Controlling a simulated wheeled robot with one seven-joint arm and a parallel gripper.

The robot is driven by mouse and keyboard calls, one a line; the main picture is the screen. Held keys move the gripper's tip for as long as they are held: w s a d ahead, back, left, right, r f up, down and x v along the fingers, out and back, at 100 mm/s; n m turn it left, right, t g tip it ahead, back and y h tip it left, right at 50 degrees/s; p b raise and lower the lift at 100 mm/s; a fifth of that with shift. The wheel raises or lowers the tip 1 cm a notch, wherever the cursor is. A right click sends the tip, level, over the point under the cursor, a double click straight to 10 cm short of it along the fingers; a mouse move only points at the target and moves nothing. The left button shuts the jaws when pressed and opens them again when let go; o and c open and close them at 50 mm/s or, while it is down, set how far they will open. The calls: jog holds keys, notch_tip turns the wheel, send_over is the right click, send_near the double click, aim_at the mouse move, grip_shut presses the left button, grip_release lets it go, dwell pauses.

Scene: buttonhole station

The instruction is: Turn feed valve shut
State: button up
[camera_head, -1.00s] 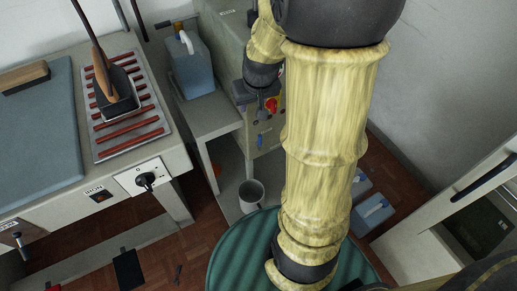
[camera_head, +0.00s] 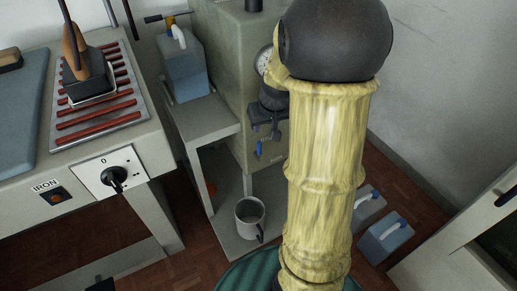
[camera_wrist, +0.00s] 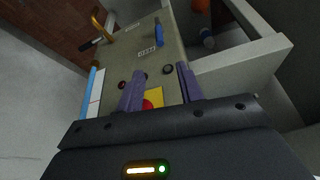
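A small blue lever (camera_head: 260,149) sits low on the front of the grey-green boiler cabinet (camera_head: 237,75). In the wrist view, the blue lever (camera_wrist: 158,34) stands beyond my fingertips, beside a small label too blurred to read. A brass fitting with a dark handle (camera_wrist: 101,30) sticks out at the cabinet's edge. I cannot tell which of these is the feed valve. My gripper (camera_head: 268,128) is in front of the cabinet, above the blue lever. In the wrist view my gripper (camera_wrist: 160,78) has its fingers apart, with nothing between them. A red button on a yellow plate (camera_wrist: 156,97) is partly hidden behind the gripper.
A pressure gauge (camera_head: 264,61) is partly hidden by my arm. A grey mug (camera_head: 250,218) stands on the low shelf. A blue jug (camera_head: 183,70) stands on the side ledge. The ironing table (camera_head: 130,132) with the iron (camera_head: 87,75) is at left. Blue containers (camera_head: 385,236) stand at right.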

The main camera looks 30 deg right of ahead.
aim_at(259, 146)
jog(key=b+x, duration=0.7)
jog(key=x, duration=1)
jog(key=shift+w+d+f, duration=0.1)
jog(key=shift+f, duration=0.15)
grip_shut()
